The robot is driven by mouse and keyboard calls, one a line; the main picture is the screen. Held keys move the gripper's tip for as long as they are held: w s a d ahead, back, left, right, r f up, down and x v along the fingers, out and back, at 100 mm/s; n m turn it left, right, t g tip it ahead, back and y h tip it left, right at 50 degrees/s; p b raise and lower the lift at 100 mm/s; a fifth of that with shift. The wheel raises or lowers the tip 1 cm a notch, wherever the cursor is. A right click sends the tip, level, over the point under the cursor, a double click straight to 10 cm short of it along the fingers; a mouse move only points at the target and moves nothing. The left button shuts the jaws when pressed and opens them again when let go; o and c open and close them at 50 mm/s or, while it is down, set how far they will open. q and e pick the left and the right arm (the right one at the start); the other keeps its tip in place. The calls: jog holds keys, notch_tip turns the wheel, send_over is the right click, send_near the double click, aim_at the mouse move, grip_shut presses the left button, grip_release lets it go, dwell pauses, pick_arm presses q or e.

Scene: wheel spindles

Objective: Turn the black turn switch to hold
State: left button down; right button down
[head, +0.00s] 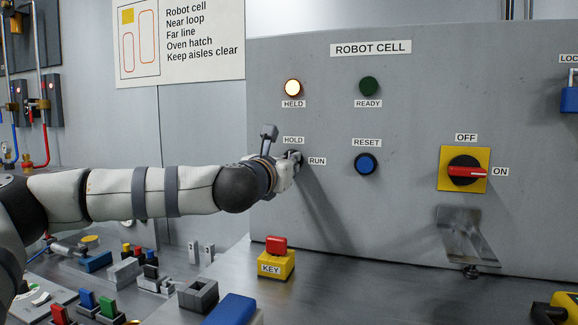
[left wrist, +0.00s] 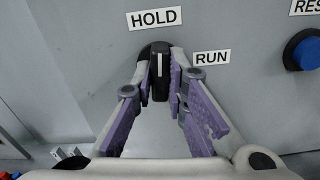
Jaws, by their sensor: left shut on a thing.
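The black turn switch (left wrist: 158,82) is on the grey panel, below the HOLD label (left wrist: 154,18) and left of the RUN label (left wrist: 211,57). Its white mark points up toward HOLD in the left wrist view. My left gripper (left wrist: 161,80) is shut on the switch knob, one finger on each side. In the head view my left gripper (head: 292,162) is at the panel and hides most of the switch. The HELD lamp (head: 293,87) glows; the green READY lamp (head: 369,86) looks dark. My right gripper is not in view.
The blue RESET button (head: 365,163) is right of the switch. A red-handled rotary switch (head: 465,171) on a yellow plate points to ON. A yellow KEY box (head: 276,264) with a red top stands below on the bench. Several small blocks and parts lie at lower left.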

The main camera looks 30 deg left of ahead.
pick_arm(q)
jog(key=shift+n, duration=0.6)
jog(key=c, duration=1.6)
grip_release()
jog(key=v, duration=1.2)
jog(key=shift+a, duration=0.1)
